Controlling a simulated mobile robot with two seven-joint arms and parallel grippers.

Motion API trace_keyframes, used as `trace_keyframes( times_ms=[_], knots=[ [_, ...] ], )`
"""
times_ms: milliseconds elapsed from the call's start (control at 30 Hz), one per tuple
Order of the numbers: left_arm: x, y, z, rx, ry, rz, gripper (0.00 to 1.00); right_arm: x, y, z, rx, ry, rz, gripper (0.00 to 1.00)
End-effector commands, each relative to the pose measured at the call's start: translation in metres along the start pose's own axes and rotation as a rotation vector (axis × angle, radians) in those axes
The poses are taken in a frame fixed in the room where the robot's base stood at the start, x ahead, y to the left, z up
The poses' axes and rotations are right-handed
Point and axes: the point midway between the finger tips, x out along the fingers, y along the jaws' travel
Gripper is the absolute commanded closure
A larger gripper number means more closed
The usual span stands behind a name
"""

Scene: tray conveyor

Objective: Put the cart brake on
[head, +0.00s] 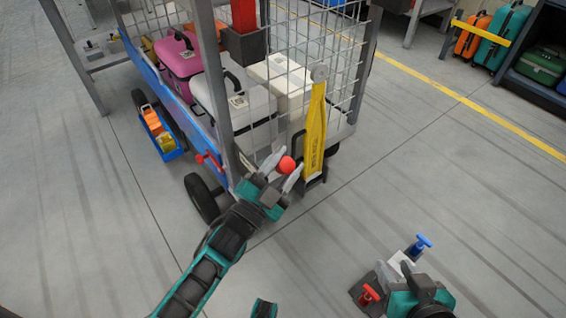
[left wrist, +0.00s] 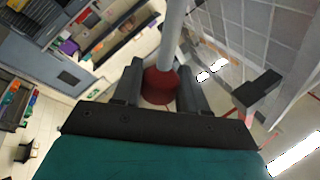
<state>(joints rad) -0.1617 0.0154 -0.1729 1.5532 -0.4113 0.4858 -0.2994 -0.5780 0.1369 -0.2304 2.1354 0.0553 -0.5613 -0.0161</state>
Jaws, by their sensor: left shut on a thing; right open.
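The cart (head: 170,85) stands at the upper left, with a blue side rail, wire mesh walls and black wheels. A round red knob (head: 287,164) sits at its near corner beside a grey post. My left gripper (head: 285,168) has its fingers on both sides of this knob and is shut on it. In the left wrist view the red knob (left wrist: 159,86) is between the fingers, with a grey rod running from it. Most of the rod is hidden in the head view. My right gripper (head: 398,262) is open at the lower right, away from the cart.
The cart carries pink and white cases. A red handle (head: 207,160) is on its side. A blue crate (head: 169,140) sits beside it. The floor between my grippers is clear.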

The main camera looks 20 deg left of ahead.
Motion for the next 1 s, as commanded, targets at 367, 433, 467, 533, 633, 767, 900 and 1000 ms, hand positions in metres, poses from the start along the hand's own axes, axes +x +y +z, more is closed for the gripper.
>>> trace_keyframes(
  times_ms=[367,433,467,533,633,767,900,1000],
  knots=[
    [-0.004,0.006,0.002,0.003,-0.005,0.013,0.52,0.000,0.000,0.000,-0.002,0.001,-0.001,0.57],
    [-0.003,0.005,0.002,0.003,-0.005,0.012,0.52,0.000,0.000,0.000,-0.003,0.002,-0.001,0.57],
    [-0.003,0.005,0.002,0.003,-0.005,0.012,0.52,0.000,0.000,0.000,-0.004,0.002,-0.001,0.57],
    [-0.003,0.005,0.002,0.002,-0.005,0.011,0.52,0.000,0.001,0.000,-0.004,0.003,-0.001,0.57],
    [-0.004,0.005,0.002,0.002,-0.005,0.011,0.52,0.000,0.001,-0.001,-0.004,0.003,0.000,0.57],
    [-0.015,0.004,0.001,0.002,-0.007,0.011,0.52,-0.001,0.001,-0.003,-0.004,0.005,0.001,0.57],
    [-0.043,0.004,0.001,0.002,-0.009,0.012,0.52,-0.004,0.002,-0.006,-0.005,0.007,0.004,0.57],
    [-0.066,0.003,0.001,0.001,-0.009,0.013,0.52,-0.005,0.003,-0.008,-0.006,0.007,0.007,0.57]
  ],
)
